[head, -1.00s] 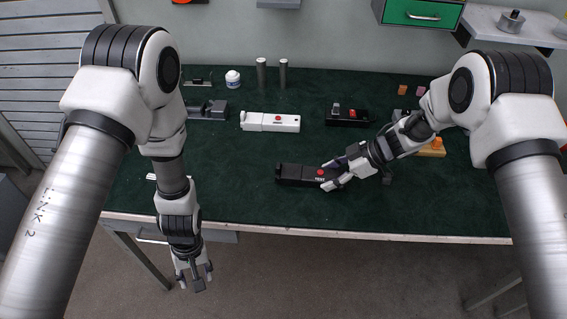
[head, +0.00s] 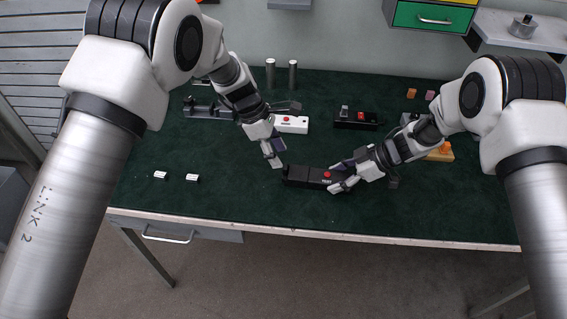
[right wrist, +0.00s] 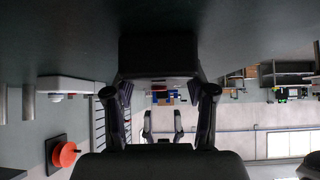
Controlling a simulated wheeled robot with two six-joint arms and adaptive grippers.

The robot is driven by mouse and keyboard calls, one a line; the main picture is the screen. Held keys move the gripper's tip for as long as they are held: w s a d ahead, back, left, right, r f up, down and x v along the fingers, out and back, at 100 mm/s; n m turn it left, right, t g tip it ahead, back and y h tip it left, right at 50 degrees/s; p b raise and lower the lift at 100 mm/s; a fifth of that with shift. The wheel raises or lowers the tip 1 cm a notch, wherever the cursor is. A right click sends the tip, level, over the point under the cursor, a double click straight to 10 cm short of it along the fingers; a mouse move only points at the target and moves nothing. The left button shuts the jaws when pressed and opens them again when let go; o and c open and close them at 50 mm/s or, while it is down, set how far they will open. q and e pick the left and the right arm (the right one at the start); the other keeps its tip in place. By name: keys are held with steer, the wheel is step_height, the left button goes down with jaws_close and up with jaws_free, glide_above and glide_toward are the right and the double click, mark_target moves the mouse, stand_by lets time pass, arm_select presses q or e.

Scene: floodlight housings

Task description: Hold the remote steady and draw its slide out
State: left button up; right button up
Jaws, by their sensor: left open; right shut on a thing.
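The black remote (head: 308,176) with a red button lies on the green mat near its front middle. My right gripper (head: 343,180) is shut on its right end. The remote's dark body (right wrist: 157,55) fills the upper middle of the right wrist view, between the fingers. My left gripper (head: 276,158) is open and points down just beyond and left of the remote's left end. Whether its fingertips touch the remote I cannot tell. The slide cannot be told apart from the dark body.
A white remote (head: 292,124) lies behind, partly hidden by my left arm. A black box (head: 356,120) with a red part stands to its right. Two metal cylinders (head: 270,72) stand at the back. Two small white pieces (head: 192,178) lie front left, with clear mat around them.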

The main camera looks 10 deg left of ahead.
mark_target(284, 166)
arm_select(q)
steer(key=x, duration=0.4)
steer(key=shift+d+f, duration=0.1)
steer(key=shift+f, duration=0.2)
jaws_close()
steer(key=shift+w+a, duration=0.15)
steer(key=shift+a, duration=2.35)
jaws_free()
steer(key=v, duration=1.2)
steer(key=shift+d, duration=0.1)
